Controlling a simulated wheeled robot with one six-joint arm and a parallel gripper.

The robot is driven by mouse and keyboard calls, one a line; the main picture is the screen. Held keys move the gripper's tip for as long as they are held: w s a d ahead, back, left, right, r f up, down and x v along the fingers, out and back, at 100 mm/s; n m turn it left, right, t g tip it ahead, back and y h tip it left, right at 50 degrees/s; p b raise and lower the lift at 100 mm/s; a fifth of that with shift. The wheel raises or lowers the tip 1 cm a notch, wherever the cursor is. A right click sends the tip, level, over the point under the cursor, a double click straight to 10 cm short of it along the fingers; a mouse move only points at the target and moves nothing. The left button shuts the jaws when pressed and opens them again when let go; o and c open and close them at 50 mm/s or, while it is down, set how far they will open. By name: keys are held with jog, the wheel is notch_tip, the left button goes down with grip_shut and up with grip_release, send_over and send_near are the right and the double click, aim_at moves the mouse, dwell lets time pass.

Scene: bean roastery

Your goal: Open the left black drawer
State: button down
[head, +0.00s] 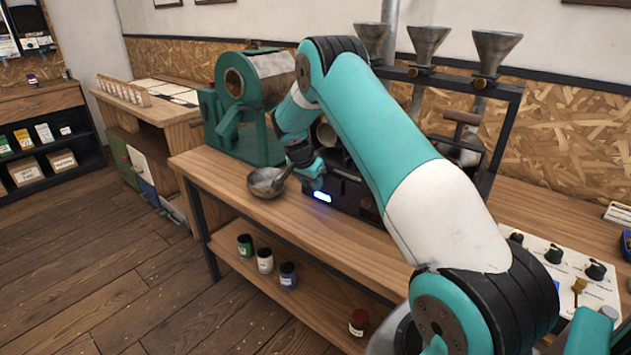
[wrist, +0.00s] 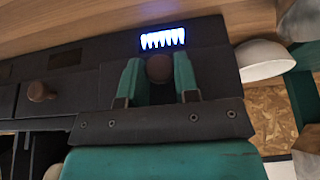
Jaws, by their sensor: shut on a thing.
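In the wrist view, which is upside down, my gripper (wrist: 158,72) is shut on a round brown knob (wrist: 159,67) on the front of the left black drawer (wrist: 214,62). A lit blue-white display (wrist: 163,39) shows beside the fingertips. A second brown knob (wrist: 40,91) sits on the dark front further along. In the head view my gripper (head: 312,172) is at the front of the black unit, just above the lit display (head: 322,197). My arm hides much of the unit. I cannot tell whether the drawer stands out from it.
A metal bowl (head: 267,182) stands on the wooden bench (head: 300,225), close to the left of my gripper. A green roaster (head: 250,105) stands behind it. Several jars (head: 265,261) are on the lower shelf. Metal funnels (head: 427,44) hang on a dark frame behind my arm.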

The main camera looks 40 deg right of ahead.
jog(key=s+a+b, duration=0.1)
jog(key=a, duration=1)
jog(key=shift+s+b, duration=0.25)
jog(key=shift+b, duration=0.1)
jog(key=c, duration=0.9)
grip_release()
jog(key=shift+o, duration=0.2)
jog(key=shift+a+r, duration=0.1)
jog(key=shift+r, duration=0.05)
jog(key=b+v, duration=0.1)
jog(key=v, duration=1.6)
jog(key=shift+r, duration=0.1)
jog(key=shift+a, duration=0.1)
